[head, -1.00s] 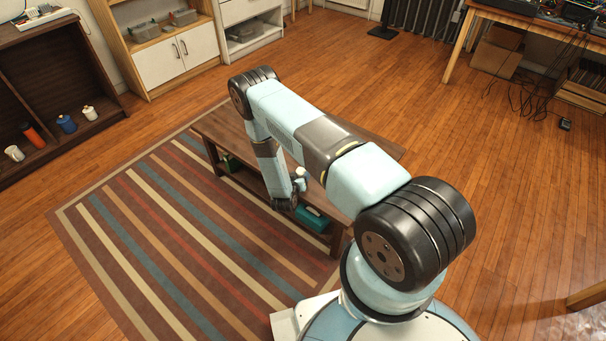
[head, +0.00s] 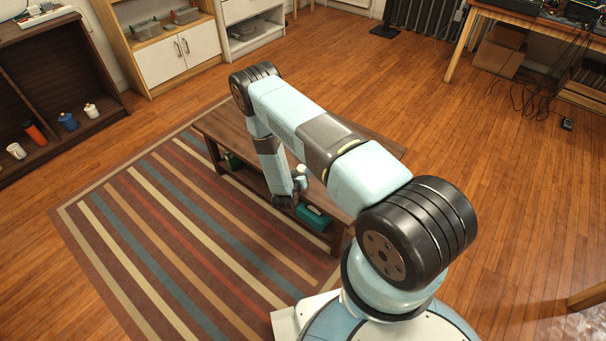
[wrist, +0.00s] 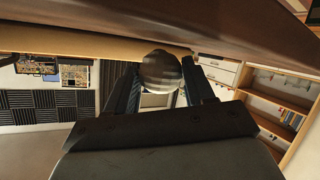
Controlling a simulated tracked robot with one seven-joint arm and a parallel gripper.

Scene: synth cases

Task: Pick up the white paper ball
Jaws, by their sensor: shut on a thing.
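The paper ball (wrist: 161,69) shows in the wrist view as a round, greyish-white ball between the two dark fingers of my gripper (wrist: 160,80). The fingers are shut on it, one on each side. In the head view my arm reaches over the low wooden table (head: 219,127) and bends down at its rug side.
The table has a lower shelf with a teal box (head: 314,217) close to my wrist. In the wrist view a brown wooden surface (wrist: 240,30) spans the top, close to the ball. The striped rug (head: 150,235) beside the table is clear.

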